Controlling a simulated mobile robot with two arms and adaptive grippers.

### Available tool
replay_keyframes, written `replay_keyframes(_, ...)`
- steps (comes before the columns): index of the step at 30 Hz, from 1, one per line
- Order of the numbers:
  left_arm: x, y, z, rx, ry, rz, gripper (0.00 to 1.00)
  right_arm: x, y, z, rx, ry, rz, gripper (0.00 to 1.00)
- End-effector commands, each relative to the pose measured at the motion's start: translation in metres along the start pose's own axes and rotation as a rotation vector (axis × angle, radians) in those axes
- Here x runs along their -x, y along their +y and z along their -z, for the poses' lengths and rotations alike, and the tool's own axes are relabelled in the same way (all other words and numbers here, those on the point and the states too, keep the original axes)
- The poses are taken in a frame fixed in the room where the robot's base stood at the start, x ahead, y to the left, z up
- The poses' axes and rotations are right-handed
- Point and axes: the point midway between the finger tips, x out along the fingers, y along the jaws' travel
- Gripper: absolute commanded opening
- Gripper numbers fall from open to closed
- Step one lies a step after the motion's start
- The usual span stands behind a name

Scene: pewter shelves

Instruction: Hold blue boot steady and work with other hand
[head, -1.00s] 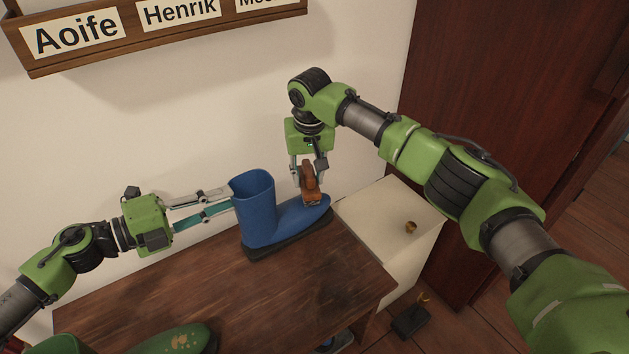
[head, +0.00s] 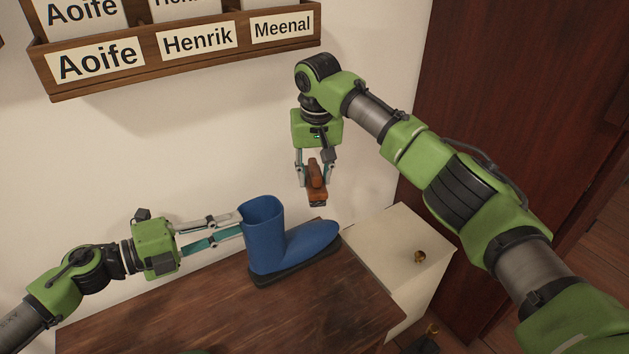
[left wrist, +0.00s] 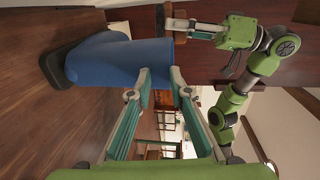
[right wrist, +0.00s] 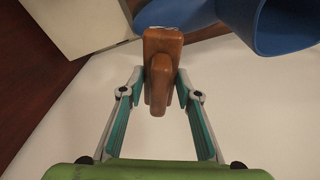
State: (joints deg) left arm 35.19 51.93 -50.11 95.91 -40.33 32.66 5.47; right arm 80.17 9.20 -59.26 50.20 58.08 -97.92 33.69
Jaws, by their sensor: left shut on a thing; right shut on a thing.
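The blue boot (head: 268,238) stands upright on its dark sole on the wooden bench (head: 230,310), toe to the right. My left gripper (head: 242,224) is shut on the boot's upper shaft from the left. In the left wrist view the boot (left wrist: 118,62) appears on its side, its rim between the fingers (left wrist: 160,80). My right gripper (head: 316,178) is shut on a brown wooden-handled brush (head: 317,194) and holds it in the air above the boot's toe, apart from it. The right wrist view shows the brush (right wrist: 160,70) between the fingers; its underside is hidden there.
Wooden wall racks with name cards (head: 190,45) hang behind, above the grippers. A dark red door (head: 510,90) is at the right. The bench front is clear.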

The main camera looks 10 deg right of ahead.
Motion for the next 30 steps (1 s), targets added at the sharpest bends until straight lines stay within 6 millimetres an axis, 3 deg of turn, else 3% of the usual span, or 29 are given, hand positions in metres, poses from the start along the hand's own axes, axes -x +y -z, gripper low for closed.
replay_keyframes(1,0.0,0.0128,0.0032,0.007,0.004,-0.018,0.0,0.0005,-0.0001,0.0002,0.0,0.001,0.0,0.11)
replay_keyframes(14,0.0,0.0128,0.003,0.007,0.004,-0.018,0.0,0.0008,-0.0002,0.0002,0.0,0.0,0.0,0.11)
replay_keyframes(15,0.0,0.0128,0.003,0.007,0.004,-0.018,0.24,0.0008,-0.0002,0.0002,0.0,0.0,0.0,0.11)
replay_keyframes(17,0.0,0.0124,0.003,0.006,0.004,-0.018,0.38,0.0008,-0.0002,0.0002,0.0,0.0,0.0,0.11)
replay_keyframes(30,0.005,0.0062,0.0017,0.004,0.002,-0.01,0.38,0.0015,-0.0002,0.0003,0.0,0.0,0.0,0.11)
